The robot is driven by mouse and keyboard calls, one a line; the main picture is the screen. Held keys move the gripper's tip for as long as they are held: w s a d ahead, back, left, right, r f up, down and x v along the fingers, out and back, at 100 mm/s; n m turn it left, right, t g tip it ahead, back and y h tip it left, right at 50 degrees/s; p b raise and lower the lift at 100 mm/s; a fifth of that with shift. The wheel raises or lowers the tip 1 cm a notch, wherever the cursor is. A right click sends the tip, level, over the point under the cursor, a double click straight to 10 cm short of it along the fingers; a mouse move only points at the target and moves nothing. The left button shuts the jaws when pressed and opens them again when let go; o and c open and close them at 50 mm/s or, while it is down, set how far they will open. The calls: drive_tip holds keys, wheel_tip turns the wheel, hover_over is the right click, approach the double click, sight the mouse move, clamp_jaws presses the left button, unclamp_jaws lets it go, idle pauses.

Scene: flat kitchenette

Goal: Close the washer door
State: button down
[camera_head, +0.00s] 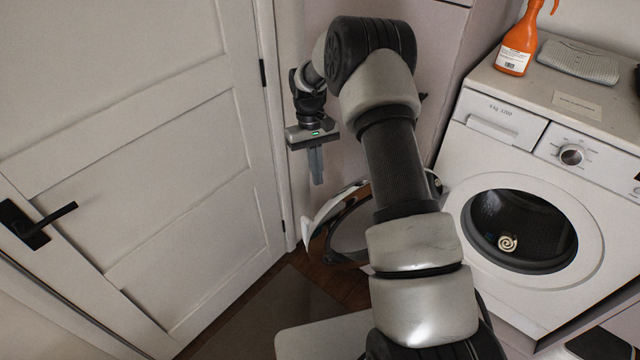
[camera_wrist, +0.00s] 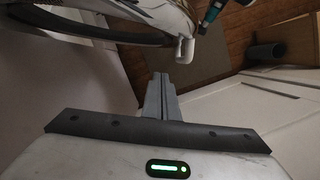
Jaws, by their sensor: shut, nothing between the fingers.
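The white washer (camera_head: 480,150) stands at the right in the head view, its round drum opening uncovered. Its round door (camera_head: 322,245) stands swung wide open to the left of the opening, partly hidden behind my arm. My gripper (camera_head: 317,180) is shut and empty, pointing down just above and left of the door's outer edge. In the wrist view the door (camera_wrist: 95,35) fills the upper left, with a small pale latch part at its edge. My shut fingers (camera_wrist: 160,85) are close to that edge; I cannot tell whether they touch it.
A white room door (camera_head: 150,150) with a black handle (camera_head: 35,222) is at the left. A dark mat (camera_head: 265,315) covers part of the wooden floor.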

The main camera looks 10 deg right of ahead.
sight(325, 209)
drive_tip(key=shift+s+d+f+p, duration=0.15)
drive_tip(key=shift+s+f+p, duration=0.1)
drive_tip(key=shift+s+f, duration=0.95)
drive_tip(key=shift+s+d+f+p, duration=0.2)
drive_tip(key=shift+s+f, duration=0.65)
drive_tip(key=shift+f, duration=0.6)
drive_tip(key=shift+s+d+f+p, duration=0.1)
drive_tip(key=shift+s+f+p, duration=0.15)
drive_tip(key=shift+s+f, duration=0.95)
drive_tip(key=shift+w+f, duration=0.15)
drive_tip(key=shift+w, duration=0.05)
